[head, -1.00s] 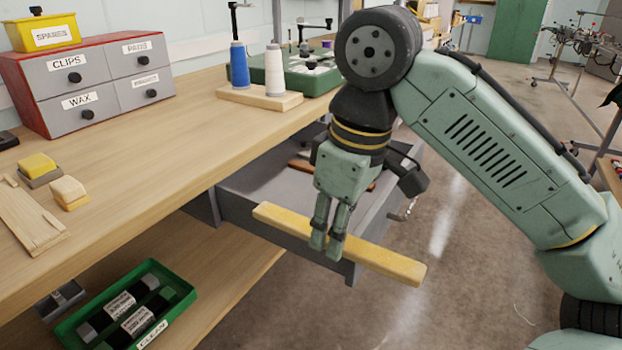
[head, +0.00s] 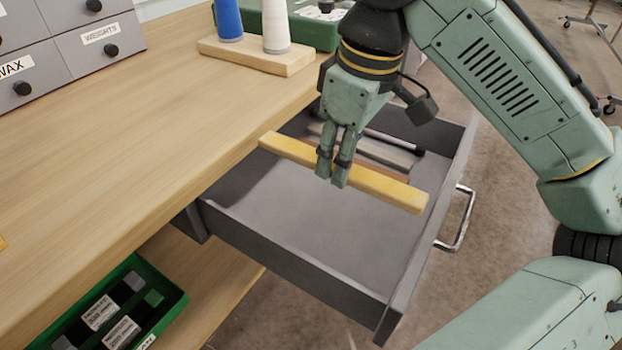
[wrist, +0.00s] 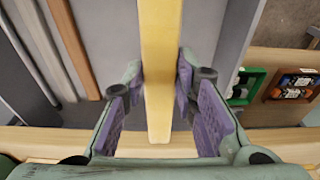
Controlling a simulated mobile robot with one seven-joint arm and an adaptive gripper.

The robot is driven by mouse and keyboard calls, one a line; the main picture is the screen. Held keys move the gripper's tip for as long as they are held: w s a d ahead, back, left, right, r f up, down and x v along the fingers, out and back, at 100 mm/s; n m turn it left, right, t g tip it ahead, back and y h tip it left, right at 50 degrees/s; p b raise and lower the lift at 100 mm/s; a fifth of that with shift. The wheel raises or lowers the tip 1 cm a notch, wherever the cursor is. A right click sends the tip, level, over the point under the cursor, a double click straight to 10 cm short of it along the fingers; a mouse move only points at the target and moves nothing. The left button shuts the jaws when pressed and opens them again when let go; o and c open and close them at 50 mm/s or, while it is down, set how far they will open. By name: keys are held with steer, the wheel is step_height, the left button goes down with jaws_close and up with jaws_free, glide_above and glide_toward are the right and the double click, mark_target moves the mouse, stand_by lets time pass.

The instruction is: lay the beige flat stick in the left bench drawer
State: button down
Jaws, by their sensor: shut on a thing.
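The beige flat stick (head: 385,189) is held level in my gripper (head: 334,172), which is shut on it near its middle. In the wrist view the stick (wrist: 160,60) runs between the two purple-padded fingers of the gripper (wrist: 160,108). The open bench drawer (head: 300,225) is grey with a chrome handle at its right. The stick is over the drawer, with its left end near the bench edge and its right end near the drawer's front wall. I cannot tell how high above the drawer floor it is.
A brown strip (wrist: 75,45) and grey rods (wrist: 35,50) lie in the drawer's far part; its nearer floor is bare. The wooden benchtop (head: 130,140) carries a labelled drawer cabinet (head: 60,45) and a spool stand (head: 258,56). A green tray (head: 165,290) sits below.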

steer(key=b, duration=0.2)
glide_toward(294, 212)
steer(key=s+d+f, duration=0.1)
steer(key=d+f, duration=0.1)
steer(key=s+d+f, duration=0.3)
steer(key=shift+d+f, duration=0.3)
steer(key=shift+d, duration=0.05)
steer(key=a, duration=0.1)
steer(key=w+a, duration=0.2)
steer(key=shift+w+r+p, duration=0.1)
steer(key=shift+r+p, duration=0.15)
steer(key=shift+p, duration=0.05)
steer(key=w+a, duration=0.1)
steer(key=w+a+f, duration=0.1)
steer(key=a, duration=0.1)
steer(key=shift+w+a, duration=0.3)
steer(key=shift+f, duration=0.15)
steer(key=shift+f, duration=0.15)
steer(key=c, duration=1.3)
jaws_free()
